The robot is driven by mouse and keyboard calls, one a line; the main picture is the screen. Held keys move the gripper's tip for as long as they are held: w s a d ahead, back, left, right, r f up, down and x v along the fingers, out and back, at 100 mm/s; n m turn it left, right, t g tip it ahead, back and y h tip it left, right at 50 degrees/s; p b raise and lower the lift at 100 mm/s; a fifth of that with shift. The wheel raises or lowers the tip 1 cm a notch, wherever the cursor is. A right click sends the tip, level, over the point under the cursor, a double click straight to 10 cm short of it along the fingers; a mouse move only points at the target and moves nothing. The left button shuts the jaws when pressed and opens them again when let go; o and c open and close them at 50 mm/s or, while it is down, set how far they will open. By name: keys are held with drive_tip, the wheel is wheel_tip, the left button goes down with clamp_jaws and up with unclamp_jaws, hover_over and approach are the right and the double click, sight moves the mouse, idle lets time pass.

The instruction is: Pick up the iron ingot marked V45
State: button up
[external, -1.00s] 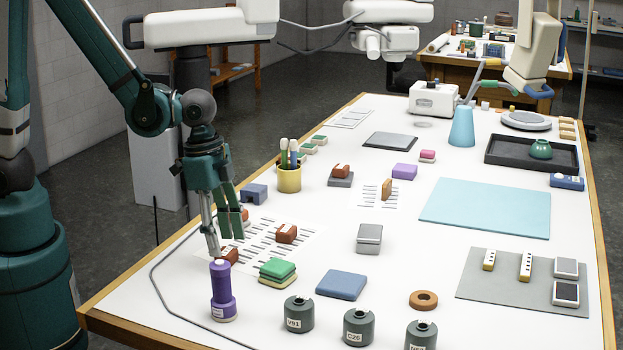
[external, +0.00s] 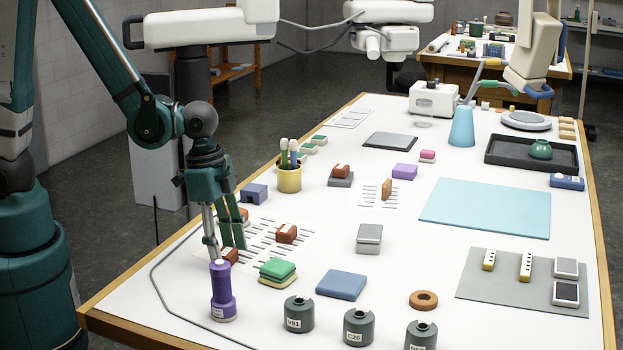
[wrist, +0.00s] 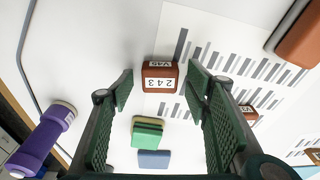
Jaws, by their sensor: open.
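The iron ingot marked V45 (wrist: 160,77) is a reddish-brown block with white labels reading V45 and 243. In the wrist view it sits upper centre, between my open fingertips with a gap on each side. In the external view the ingot (external: 231,257) is partly hidden behind my gripper, at the near left edge of the striped sheet. My gripper (external: 226,247) points down over it, open and empty. In the wrist view both green finger pads of my gripper (wrist: 161,84) show. I cannot tell the exact height of the tips above the table.
A purple bottle-like object (external: 222,292) stands close in front. Green and yellow blocks (external: 277,271) and a blue pad (external: 341,285) lie to the right. Another reddish-brown block (external: 286,234) lies on the striped sheet (external: 262,260). A grey cable (external: 152,272) runs along the left.

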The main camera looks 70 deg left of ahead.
sight(225, 252)
drive_tip(key=c, duration=1.3)
drive_tip(key=shift+o, duration=0.2)
drive_tip(key=shift+r, duration=0.2)
wheel_tip(225, 252, up, 10)
drive_tip(key=shift+f+p, duration=0.15)
drive_tip(key=shift+p, duration=0.25)
